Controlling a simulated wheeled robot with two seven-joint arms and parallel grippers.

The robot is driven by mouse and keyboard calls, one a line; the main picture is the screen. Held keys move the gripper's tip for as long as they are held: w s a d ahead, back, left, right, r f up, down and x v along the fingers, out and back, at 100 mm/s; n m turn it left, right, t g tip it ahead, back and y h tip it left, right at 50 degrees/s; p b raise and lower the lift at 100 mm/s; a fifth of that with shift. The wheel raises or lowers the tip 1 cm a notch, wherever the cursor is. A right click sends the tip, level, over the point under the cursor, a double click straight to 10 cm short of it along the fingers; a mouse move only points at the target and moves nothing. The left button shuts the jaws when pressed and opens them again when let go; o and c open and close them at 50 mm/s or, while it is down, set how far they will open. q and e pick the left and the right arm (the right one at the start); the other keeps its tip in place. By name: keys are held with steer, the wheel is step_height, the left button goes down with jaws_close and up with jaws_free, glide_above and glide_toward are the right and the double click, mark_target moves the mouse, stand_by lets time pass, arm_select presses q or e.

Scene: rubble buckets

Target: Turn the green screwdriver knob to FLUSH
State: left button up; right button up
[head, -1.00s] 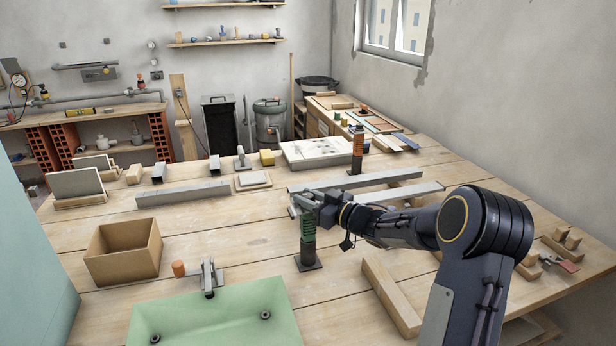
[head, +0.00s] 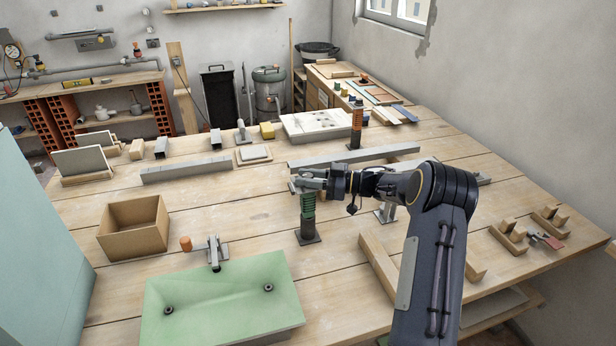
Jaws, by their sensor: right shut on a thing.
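The green screwdriver knob (head: 308,204) stands upright on a dark post with a square base plate (head: 308,237) on the wooden table. My right gripper (head: 304,185) comes in from the right and is shut on the top of the green knob. The jaws cover the knob's upper end, and I cannot read a FLUSH mark or the knob's angle. My left gripper is not in the head view.
A pale green sink (head: 225,290) with a small tap (head: 213,252) sits in front. A cardboard box (head: 134,228) stands at left.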

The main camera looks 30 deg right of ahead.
steer(key=shift+f, duration=0.3)
steer(key=o, duration=0.9)
steer(key=shift+o, duration=0.3)
steer(key=shift+r, duration=0.15)
steer(key=b+v, duration=0.1)
steer(key=v, duration=0.6)
steer(key=shift+s+d, duration=0.25)
steer(key=shift+d, duration=0.05)
